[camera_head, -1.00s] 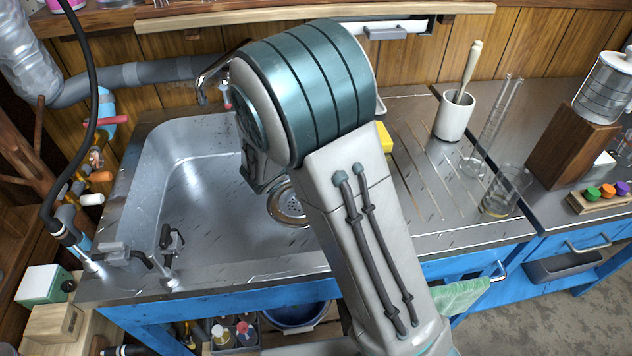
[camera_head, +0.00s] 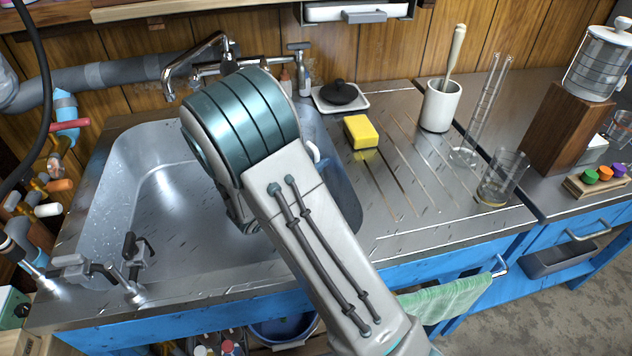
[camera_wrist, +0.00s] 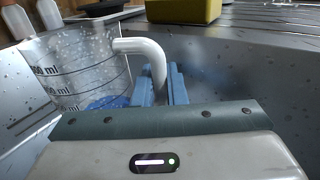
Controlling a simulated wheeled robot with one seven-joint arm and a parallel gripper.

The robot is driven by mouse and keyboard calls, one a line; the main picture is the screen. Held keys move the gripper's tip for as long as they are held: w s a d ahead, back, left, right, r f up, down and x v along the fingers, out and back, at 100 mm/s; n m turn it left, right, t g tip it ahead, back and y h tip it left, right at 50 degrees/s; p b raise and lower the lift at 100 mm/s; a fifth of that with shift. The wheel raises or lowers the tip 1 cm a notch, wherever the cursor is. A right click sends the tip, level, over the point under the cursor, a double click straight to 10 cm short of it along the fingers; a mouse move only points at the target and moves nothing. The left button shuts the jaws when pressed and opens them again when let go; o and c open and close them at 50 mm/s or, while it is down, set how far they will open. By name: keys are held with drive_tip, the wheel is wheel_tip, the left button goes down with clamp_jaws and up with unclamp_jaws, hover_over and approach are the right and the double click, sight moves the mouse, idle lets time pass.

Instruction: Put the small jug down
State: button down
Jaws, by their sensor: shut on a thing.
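The small jug (camera_wrist: 78,68) is clear, with dark ml markings and a white handle (camera_wrist: 142,47). It shows at the left of the wrist view, roughly upright. My gripper (camera_wrist: 162,84) has its blue fingers shut on the handle. The jug is held within the sink basin (camera_head: 150,205), with the sink walls around it in the wrist view. Its base is hidden behind my gripper, so I cannot tell whether it touches anything. In the head view my arm hides my gripper and most or all of the jug.
A yellow sponge (camera_head: 361,131) and a white dish with a black lid (camera_head: 340,93) sit behind and right of the sink. The grooved drainboard (camera_head: 410,185) is mostly clear. A mortar with pestle (camera_head: 439,106), a glass cylinder (camera_head: 482,110) and a beaker (camera_head: 502,180) stand at its right.

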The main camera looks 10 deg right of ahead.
drive_tip(key=shift+f+b, duration=0.75)
drive_tip(key=shift+f, duration=1.55)
drive_tip(key=shift+f, duration=0.15)
drive_tip(key=c, duration=1.8)
unclamp_jaws()
drive_tip(key=shift+o, duration=0.3)
drive_tip(key=shift+s+a+r, duration=0.1)
drive_tip(key=shift+a+r, duration=0.1)
drive_tip(key=shift+a, duration=0.05)
drive_tip(key=p+v, duration=0.3)
drive_tip(key=v, duration=0.8)
drive_tip(key=shift+s+a, duration=0.2)
drive_tip(key=shift+f, duration=0.1)
